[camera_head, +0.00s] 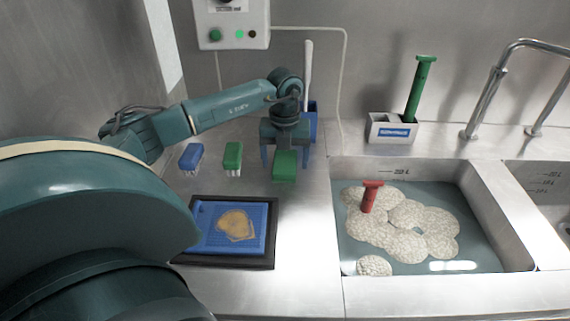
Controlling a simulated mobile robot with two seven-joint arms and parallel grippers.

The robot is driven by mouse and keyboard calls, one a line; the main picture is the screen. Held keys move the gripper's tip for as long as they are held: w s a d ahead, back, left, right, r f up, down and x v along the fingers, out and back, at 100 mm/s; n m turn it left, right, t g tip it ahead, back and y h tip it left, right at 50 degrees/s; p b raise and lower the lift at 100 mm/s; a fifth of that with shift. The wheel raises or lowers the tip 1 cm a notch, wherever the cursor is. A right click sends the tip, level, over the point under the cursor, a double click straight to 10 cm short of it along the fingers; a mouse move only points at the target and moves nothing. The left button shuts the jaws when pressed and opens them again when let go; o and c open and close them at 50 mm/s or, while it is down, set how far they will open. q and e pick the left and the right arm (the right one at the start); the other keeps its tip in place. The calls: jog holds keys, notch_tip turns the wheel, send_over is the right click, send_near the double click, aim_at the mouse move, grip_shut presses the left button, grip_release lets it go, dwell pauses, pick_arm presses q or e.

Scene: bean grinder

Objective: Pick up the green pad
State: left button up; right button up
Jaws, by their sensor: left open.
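The green pad (285,167) is a small green block on the steel counter, left of the sink. My left gripper (285,158) points down right behind and above it, with its blue-grey fingers apart, one near each side of the pad. The gripper is open. I cannot tell whether the fingers touch the pad, and its far part is hidden by the gripper. My right gripper does not show.
A green brush (233,156) and a blue brush (191,157) stand to the left. A blue tray (208,239) with a brown stain lies in front. A blue holder (312,125) with a white-handled tool is behind the gripper. The sink (490,215) holds foamy water and a red-handled brush (371,194).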

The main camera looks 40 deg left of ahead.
aim_at(285, 160)
pick_arm(q)
jog(key=c, duration=1.1)
jog(key=shift+o, duration=0.2)
notch_tip(285, 160, up, 10)
